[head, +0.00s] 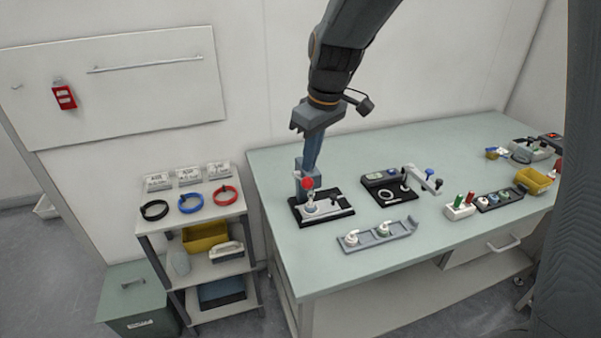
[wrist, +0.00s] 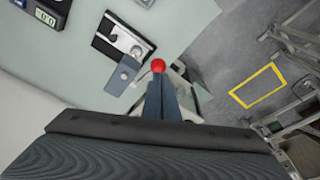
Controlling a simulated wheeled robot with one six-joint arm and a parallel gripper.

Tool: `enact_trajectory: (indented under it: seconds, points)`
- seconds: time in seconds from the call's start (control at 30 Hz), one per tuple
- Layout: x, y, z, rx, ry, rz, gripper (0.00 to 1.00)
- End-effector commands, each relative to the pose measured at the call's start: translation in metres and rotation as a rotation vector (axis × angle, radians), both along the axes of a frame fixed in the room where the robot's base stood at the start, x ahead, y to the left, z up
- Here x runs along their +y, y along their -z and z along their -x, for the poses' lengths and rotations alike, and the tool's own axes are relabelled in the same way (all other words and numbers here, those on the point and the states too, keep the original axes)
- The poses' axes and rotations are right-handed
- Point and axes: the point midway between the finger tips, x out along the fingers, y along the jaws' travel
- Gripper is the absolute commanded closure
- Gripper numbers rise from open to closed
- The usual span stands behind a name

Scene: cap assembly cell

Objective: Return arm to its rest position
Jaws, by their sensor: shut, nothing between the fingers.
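My gripper (head: 309,166) points down above the left part of the green table (head: 345,160). Its fingers are together with nothing between them. In the wrist view the closed fingers (wrist: 161,82) end close to a red ball knob (wrist: 158,65). The knob also shows in the head view (head: 308,183), over a black-based fixture (head: 338,207) with a pale plate. I cannot tell whether the fingertips touch the knob. A blue-grey upright block (head: 301,186) stands at the fixture's back left, partly behind the fingers.
Right of the fixture is a black station (head: 372,180) with a ring. A grey tray (head: 368,240) with white caps lies in front. A white block (head: 460,212) and a yellow bin (head: 535,181) stand farther right. A shelf cart (head: 190,225) with coloured rings stands left.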

Motion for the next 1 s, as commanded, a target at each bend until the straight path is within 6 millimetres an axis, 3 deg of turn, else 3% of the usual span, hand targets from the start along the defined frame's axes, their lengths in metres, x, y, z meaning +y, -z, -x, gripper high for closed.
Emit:
enact_trajectory:
  seconds: [0.23, 0.57, 0.67, 0.77, 0.9, 1.0]
  points:
    - [0.000, -0.023, 0.000, 0.000, 0.000, 0.000, 1.00]
    - [-0.002, -0.020, 0.001, 0.002, 0.008, 0.001, 1.00]
    - [-0.018, -0.004, 0.009, 0.010, 0.073, 0.007, 1.00]
    - [-0.049, 0.029, 0.030, 0.028, 0.213, 0.016, 1.00]
    - [-0.096, 0.081, 0.073, 0.050, 0.466, 0.026, 1.00]
    - [-0.121, 0.110, 0.102, 0.060, 0.619, 0.029, 1.00]
